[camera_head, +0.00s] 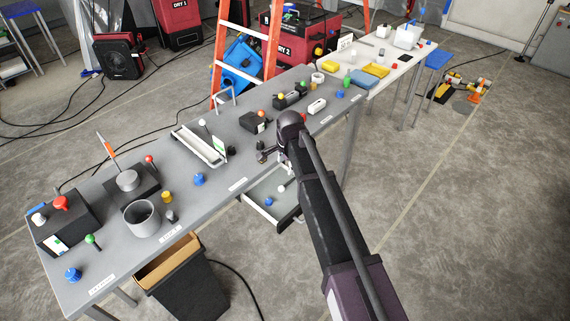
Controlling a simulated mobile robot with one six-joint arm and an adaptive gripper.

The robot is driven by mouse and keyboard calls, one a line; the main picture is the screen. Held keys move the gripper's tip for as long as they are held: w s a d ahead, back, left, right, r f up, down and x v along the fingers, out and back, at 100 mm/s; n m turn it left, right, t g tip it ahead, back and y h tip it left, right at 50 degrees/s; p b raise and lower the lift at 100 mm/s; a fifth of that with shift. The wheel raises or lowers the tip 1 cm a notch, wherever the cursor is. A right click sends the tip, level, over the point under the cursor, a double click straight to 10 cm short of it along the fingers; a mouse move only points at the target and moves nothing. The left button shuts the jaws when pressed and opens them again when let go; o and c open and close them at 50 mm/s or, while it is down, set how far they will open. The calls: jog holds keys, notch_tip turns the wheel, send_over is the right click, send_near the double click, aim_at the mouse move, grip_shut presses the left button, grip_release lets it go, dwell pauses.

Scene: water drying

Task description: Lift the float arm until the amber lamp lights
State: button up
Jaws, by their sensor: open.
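I cannot tell for sure which part is the float arm. A thin lever with an orange end (107,147) rises at a slant from a dark base with a grey round part (128,181). A white ball on a thin stem (202,123) stands by a long pale tray (199,148). An amber-orange knob or lamp (262,113) sits on a small dark box (252,123); I cannot tell if it is lit. My gripper (264,156) is open, small in view, over the bench's front part, right of the tray and apart from it. My arm hides some bench behind it.
The grey bench (225,173) carries a grey cup (141,218), a blue knob (199,179) and a black box with a red knob (61,203). An open drawer (262,205) and a dark bin (185,285) stand out in front. An orange ladder (228,45) is behind.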

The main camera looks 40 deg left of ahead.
jog(key=shift+d+r+p, duration=0.1)
jog(key=shift+r+p, duration=0.5)
jog(key=shift+r, duration=0.25)
jog(key=shift+w, duration=0.1)
